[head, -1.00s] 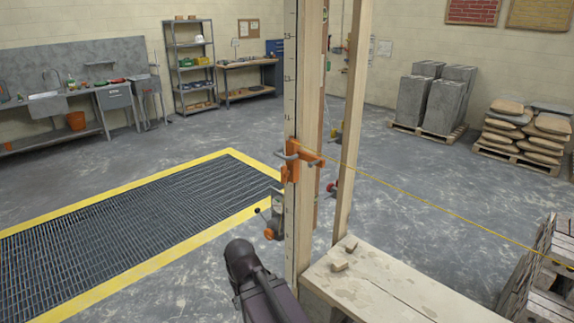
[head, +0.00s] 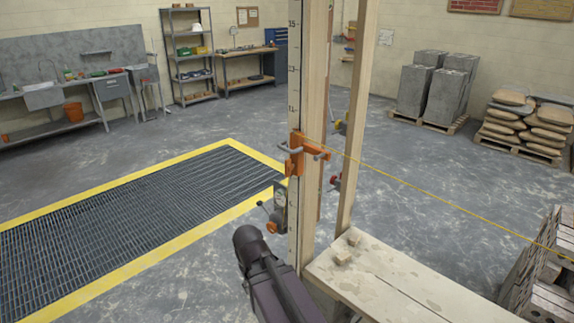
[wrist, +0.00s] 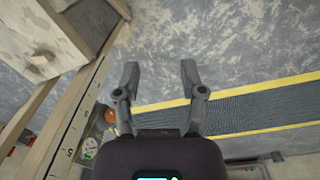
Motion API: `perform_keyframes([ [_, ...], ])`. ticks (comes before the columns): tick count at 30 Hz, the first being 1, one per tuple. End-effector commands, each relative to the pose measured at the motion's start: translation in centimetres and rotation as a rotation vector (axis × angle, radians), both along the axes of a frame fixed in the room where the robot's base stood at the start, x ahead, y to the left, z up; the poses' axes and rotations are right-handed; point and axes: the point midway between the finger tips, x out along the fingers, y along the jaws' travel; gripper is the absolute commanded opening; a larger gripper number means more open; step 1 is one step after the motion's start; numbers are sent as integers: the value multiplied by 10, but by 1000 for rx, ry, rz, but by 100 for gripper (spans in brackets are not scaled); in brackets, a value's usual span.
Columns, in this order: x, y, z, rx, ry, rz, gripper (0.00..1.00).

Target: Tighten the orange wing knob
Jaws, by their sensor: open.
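A tall wooden post (head: 313,90) carries a numbered scale strip. Low on the post is a grey bracket (head: 279,200) with a black-tipped lever and an orange knob (head: 271,228); its wing shape is too small to make out. In the wrist view an orange rounded part (wrist: 110,115) shows beside the scale strip, left of and partly behind the left finger; it looks like the same knob. My gripper (wrist: 159,70) is open and empty, its fingers apart over the floor. In the head view my dark arm hides the fingers.
An orange line clamp (head: 297,160) sits higher on the post, with a yellow string (head: 420,198) running right. A wooden bench (head: 375,285) with small blocks stands right of the post. A yellow-edged floor grate (head: 140,210) lies left. Open floor surrounds them.

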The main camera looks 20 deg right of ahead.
Motion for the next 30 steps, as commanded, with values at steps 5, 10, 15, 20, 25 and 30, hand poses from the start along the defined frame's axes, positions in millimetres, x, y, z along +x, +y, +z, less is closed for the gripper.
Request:
perform_keyframes([
  [5,18,-21,5,-120,-6,129,53],
  [10,45,-46,18,-318,11,339,53],
  [15,76,-73,42,-557,81,588,53],
  [20,107,-93,73,-783,196,815,53],
  [25,140,-104,112,-1013,377,1038,53],
  [30,171,-107,154,-1219,609,1222,53],
])
